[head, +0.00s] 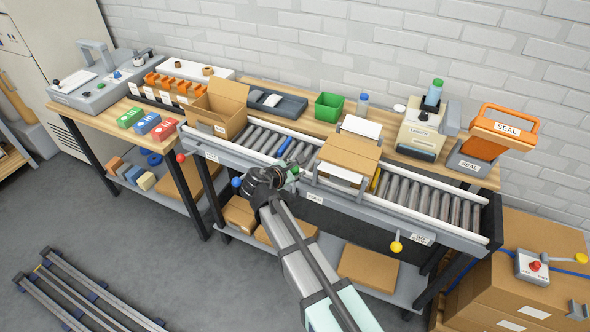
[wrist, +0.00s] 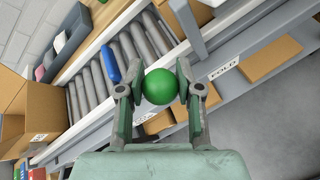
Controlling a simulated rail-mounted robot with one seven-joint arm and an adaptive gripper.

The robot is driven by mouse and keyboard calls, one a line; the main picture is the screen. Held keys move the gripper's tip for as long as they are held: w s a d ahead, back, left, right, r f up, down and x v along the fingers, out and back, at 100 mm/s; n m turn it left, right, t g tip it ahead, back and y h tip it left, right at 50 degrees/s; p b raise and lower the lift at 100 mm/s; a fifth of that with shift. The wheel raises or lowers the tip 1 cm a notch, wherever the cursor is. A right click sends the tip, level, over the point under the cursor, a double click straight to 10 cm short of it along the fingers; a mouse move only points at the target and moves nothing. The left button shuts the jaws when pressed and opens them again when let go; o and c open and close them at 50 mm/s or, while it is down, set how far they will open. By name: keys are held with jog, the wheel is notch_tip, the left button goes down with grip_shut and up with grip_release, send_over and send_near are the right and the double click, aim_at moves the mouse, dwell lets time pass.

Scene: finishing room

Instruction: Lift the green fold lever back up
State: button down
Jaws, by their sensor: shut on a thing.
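The green ball knob of the fold lever (wrist: 160,87) is large in the middle of the wrist view, between my two fingers. My gripper (wrist: 160,88) is shut on it. In the head view my gripper (head: 268,186) is at the front rail of the conveyor, left of the FOLD label (head: 315,199). There only a bit of the green knob (head: 294,170) shows at the gripper's right side. The lever's shaft is hidden in both views. A cardboard box (head: 348,154) sits on the rollers at the fold station, right of my gripper, with its top flaps lying flat.
An open box (head: 218,108) stands at the conveyor's left end. A blue roller (head: 284,147) lies among the grey ones. A red knob (head: 181,158), a blue knob (head: 236,182) and a yellow knob (head: 397,247) stick out along the front rail. An orange SEAL press (head: 503,127) stands at the right.

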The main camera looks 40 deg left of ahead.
jog(key=c, duration=0.7)
grip_release()
jog(key=shift+w+a, duration=0.15)
jog(key=shift+w, duration=0.05)
jog(key=shift+c, duration=0.2)
jog(key=shift+s, duration=0.1)
jog(key=v, duration=1.2)
